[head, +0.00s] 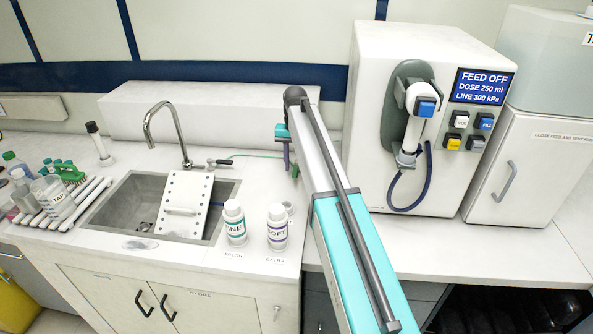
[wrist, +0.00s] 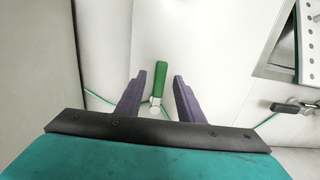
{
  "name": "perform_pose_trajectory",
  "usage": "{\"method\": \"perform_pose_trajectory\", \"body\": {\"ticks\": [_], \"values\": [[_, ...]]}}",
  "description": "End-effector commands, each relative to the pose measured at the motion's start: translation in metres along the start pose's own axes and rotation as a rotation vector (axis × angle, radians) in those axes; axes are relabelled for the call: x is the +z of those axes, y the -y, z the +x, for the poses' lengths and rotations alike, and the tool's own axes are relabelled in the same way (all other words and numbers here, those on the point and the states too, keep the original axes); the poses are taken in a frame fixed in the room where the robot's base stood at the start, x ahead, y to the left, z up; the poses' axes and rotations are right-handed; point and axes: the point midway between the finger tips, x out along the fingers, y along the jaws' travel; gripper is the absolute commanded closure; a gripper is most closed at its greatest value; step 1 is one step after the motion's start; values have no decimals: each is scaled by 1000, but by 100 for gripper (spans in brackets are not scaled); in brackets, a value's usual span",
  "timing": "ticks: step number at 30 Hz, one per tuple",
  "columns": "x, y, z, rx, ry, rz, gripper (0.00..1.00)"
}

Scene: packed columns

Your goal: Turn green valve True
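The green valve handle (wrist: 157,80) shows in the wrist view as an upright green lever with a pale metal fitting at its lower end. My gripper (wrist: 159,77) is open, with one purple finger on each side of the handle. Gaps show between the handle and both fingers, and I cannot tell how deep the handle sits between them.
A sink (head: 108,203) with a tap (head: 163,125) lies left of my gripper. Two white bottles, one (head: 234,222) and another (head: 277,226), stand on the counter in front. A white dispenser machine (head: 381,72) stands to the right. A thin green tube (wrist: 95,98) runs near the valve.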

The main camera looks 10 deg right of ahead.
Motion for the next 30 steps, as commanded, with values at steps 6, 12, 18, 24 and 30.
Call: {"method": "perform_pose_trajectory", "body": {"ticks": [6,12,18,24,30], "values": [[0,0,10,0,0,0,66],[0,-1,10,0,0,1,66],[0,-1,10,0,0,1,82],[0,-1,10,0,0,1,100],[-1,-3,10,2,-1,4,100]]}}
